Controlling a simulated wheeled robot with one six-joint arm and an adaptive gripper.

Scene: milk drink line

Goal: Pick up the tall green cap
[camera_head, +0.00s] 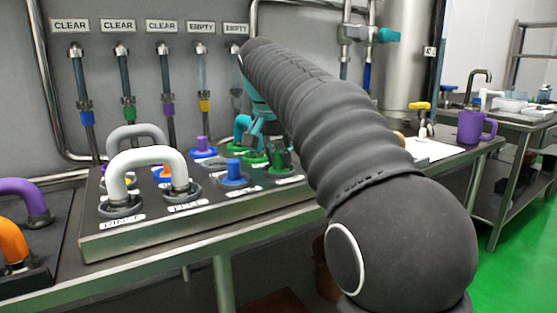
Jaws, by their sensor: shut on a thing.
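The tall green cap (278,159) is at the back right of the sloped grey panel (150,232), mostly covered by my gripper and arm. The jaws are shut around the cap. I cannot tell whether the cap is still seated or raised.
A blue cap (234,172) and a purple cap (202,148) stand left of my gripper, with a teal bent pipe (242,126) close by. A white U-shaped pipe (145,160) rises at the panel's front left. A purple mug (475,127) stands at right.

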